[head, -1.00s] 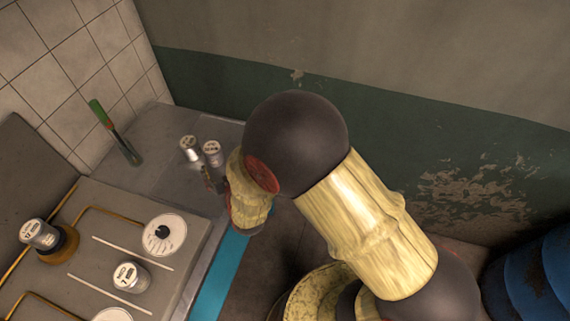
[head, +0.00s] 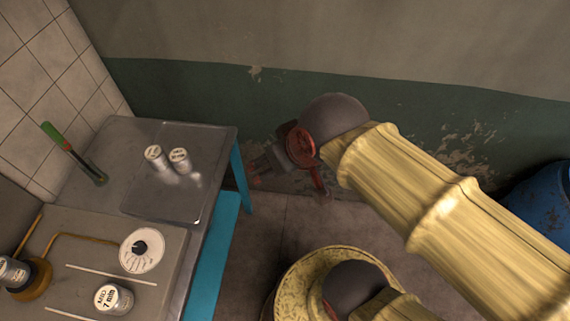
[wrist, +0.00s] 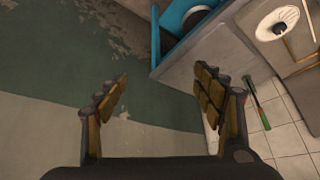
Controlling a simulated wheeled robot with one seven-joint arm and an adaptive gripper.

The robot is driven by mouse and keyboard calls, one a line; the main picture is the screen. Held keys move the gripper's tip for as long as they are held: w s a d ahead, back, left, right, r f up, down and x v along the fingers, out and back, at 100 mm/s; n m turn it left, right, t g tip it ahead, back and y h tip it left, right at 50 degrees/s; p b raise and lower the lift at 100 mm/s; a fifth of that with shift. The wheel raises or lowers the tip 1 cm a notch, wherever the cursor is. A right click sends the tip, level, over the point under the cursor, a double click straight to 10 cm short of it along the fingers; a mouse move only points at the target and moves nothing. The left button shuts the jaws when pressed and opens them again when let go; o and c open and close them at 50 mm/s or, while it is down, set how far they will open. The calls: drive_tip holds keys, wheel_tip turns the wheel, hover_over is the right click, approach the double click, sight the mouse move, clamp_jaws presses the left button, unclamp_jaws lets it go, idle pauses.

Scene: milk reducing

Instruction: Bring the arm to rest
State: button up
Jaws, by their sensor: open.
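My gripper (head: 277,165) is at the end of my yellow arm, in the air to the right of the metal table in the head view. It is apart from the table and from everything on it. In the wrist view my gripper (wrist: 162,100) shows its two fingers spread wide with nothing between them. In the head view part of the gripper is dark and hard to make out against the wall.
The metal table (head: 130,200) with blue legs stands at the left. On it are two white-topped cans (head: 168,162), a green-handled tool (head: 72,152) and a labelled can (head: 114,298). A blue barrel (head: 542,205) stands far right.

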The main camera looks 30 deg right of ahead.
drive_tip(key=shift+s+d+r, duration=0.1)
drive_tip(key=shift+s+d, duration=0.1)
drive_tip(key=shift+s, duration=0.25)
drive_tip(key=shift+s+d, duration=0.15)
drive_tip(key=shift+s, duration=0.3)
idle(0.6)
